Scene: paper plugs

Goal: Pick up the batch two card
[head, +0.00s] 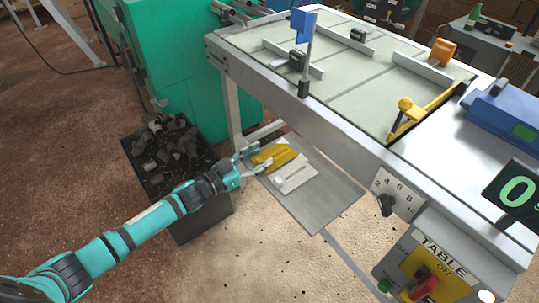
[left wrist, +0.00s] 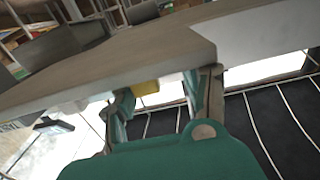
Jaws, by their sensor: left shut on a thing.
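A yellow card (head: 278,156) lies at the left end of a low grey shelf (head: 316,203) under the table. A white card (head: 294,176) lies beside it on the shelf, nearer the front. No lettering can be read on either card, so I cannot tell which is batch two. My left gripper (head: 252,160) reaches in from the left and is shut on the near end of the yellow card. In the left wrist view, the yellow card (left wrist: 145,88) shows between the gripper's fingers (left wrist: 165,97), mostly hidden. My right gripper is not in view.
The table frame (head: 300,105) stands above the shelf, with a leg (head: 233,108) close behind my gripper. A dark bin of grey scraps (head: 165,150) stands left, beside a green machine (head: 170,60). A control box (head: 435,265) is at front right.

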